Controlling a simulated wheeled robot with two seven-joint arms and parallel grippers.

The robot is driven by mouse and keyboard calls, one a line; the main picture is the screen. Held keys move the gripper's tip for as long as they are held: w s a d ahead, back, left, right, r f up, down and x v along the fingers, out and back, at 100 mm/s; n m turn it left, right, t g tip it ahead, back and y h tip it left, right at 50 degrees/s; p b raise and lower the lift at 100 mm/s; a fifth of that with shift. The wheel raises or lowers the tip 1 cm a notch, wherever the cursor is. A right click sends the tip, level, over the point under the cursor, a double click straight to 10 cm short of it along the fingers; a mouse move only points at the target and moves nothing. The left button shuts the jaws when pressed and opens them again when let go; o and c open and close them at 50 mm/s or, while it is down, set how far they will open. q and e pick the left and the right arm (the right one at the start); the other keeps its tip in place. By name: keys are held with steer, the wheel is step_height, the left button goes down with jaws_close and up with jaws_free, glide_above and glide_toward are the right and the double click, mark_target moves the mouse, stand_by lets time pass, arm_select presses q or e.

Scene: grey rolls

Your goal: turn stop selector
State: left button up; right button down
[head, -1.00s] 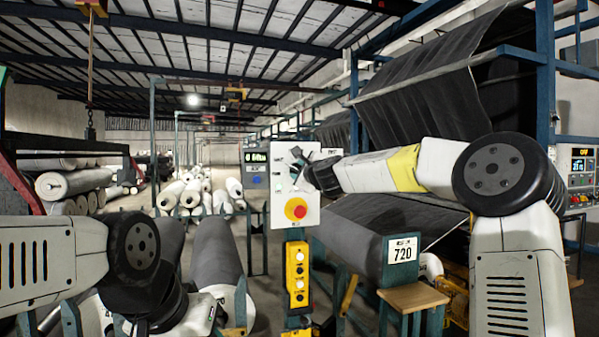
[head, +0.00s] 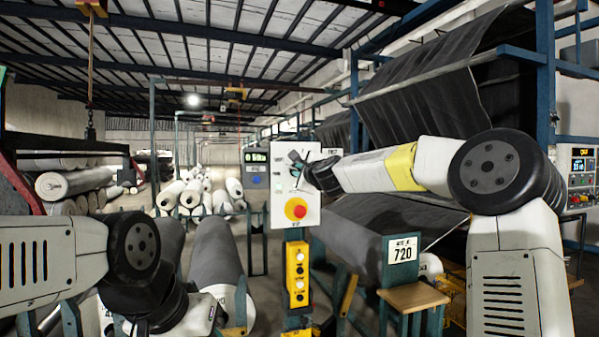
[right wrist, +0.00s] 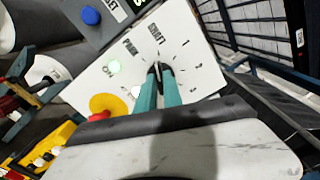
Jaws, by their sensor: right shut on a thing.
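A white control panel (head: 284,215) stands on a post in the middle of the head view. It carries a red stop button on a yellow base (head: 296,209), a lit green lamp (right wrist: 114,67) and a rotary selector with printed marks around it. My right gripper (head: 296,160) reaches the panel's upper part from the right. In the right wrist view its two teal fingers (right wrist: 158,72) are closed on the selector knob (right wrist: 158,68), which they mostly hide. My left arm (head: 135,250) is low at the left; its gripper is not clearly visible.
A grey box with a green display and blue button (head: 255,178) stands just left of the panel. A yellow pendant box (head: 297,270) hangs below it. Grey rolls (head: 218,255) lie at the lower left. A wooden stool (head: 413,297) and a "720" sign (head: 402,252) stand at the right.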

steer(key=n, duration=0.6)
steer(key=shift+f, duration=0.2)
steer(key=shift+n, duration=0.3)
steer(key=c, duration=1.5)
jaws_free()
steer(key=shift+v, duration=3.9)
